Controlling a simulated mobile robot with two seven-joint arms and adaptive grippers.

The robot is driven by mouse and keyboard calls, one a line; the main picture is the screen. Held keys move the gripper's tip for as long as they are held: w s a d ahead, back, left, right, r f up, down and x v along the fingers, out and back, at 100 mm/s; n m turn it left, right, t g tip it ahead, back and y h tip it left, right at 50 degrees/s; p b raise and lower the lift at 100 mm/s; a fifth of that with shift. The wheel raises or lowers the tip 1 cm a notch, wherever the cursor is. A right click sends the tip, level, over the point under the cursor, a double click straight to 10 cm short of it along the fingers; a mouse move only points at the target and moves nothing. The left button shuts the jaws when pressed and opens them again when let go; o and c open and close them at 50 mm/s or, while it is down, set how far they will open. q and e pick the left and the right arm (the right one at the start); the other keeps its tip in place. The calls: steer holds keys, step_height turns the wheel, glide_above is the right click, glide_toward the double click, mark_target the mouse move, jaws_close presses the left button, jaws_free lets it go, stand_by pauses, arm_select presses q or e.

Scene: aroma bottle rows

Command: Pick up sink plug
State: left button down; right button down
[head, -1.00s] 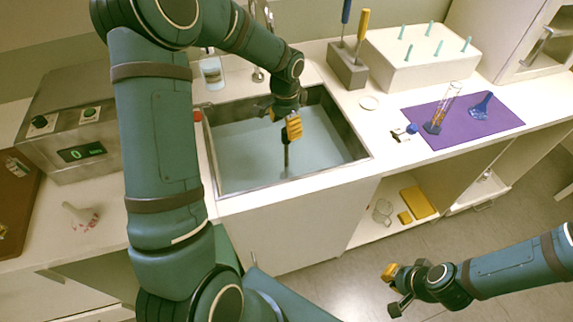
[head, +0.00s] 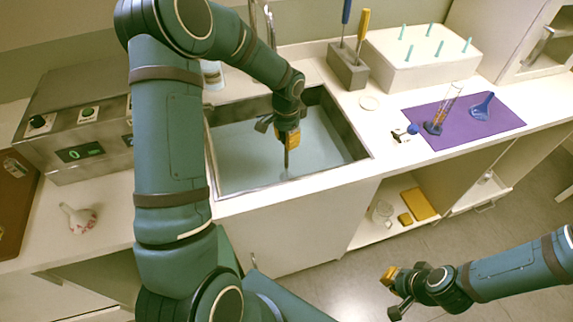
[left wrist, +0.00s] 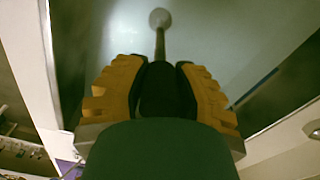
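The sink plug shows in the left wrist view as a thin stem with a round grey end (left wrist: 160,18) and a dark upper part between my fingers. In the head view its grey stem (head: 287,166) stands roughly upright in the sink (head: 235,160), which holds pale water. My left gripper (head: 288,145) points down above the stem. In the left wrist view its yellow-padded fingers (left wrist: 160,85) stand apart on both sides of the dark part; whether they touch it is unclear. My right gripper (head: 390,290) is open and empty, away from the counter.
A grey machine (head: 80,130) and a white flask (head: 80,217) are left of the sink. The sink rim (head: 340,166) surrounds my left gripper.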

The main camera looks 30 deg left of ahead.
arm_select(q)
steer(key=shift+r, duration=0.15)
step_height(320, 180, up, 10)
steer(key=shift+f+p, duration=0.1)
steer(key=shift+p, duration=0.6)
